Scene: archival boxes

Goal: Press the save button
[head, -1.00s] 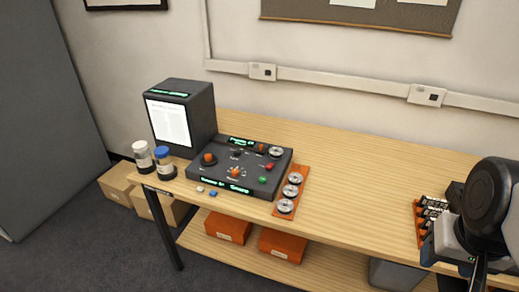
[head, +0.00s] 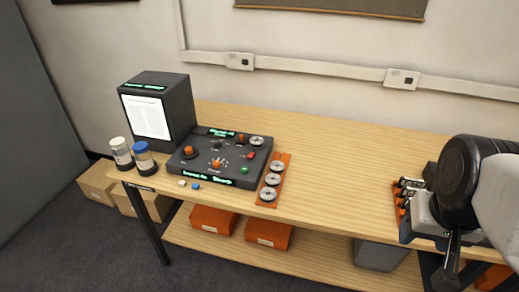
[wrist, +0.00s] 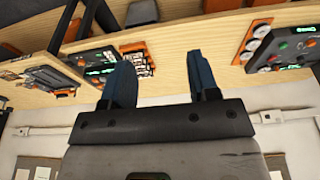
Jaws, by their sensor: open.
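A dark control console (head: 222,157) lies on the wooden table, left of centre in the head view. It carries an orange knob (head: 188,151), a red button (head: 250,156), a green button (head: 244,170) and small lit displays. I cannot read which control is marked save. Part of the console shows at the right edge of the wrist view (wrist: 288,52). My gripper (wrist: 163,75) has its two blue fingers apart with nothing between them. In the head view my arm is at the far right, well away from the console, and its fingers cannot be made out clearly.
A dark box with a screen (head: 158,112) stands behind the console. Two jars (head: 146,160) stand at the left. An orange strip with several reels (head: 271,181) lies right of the console. The table's middle (head: 340,180) is clear. Orange boxes (head: 268,232) sit on the shelf below.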

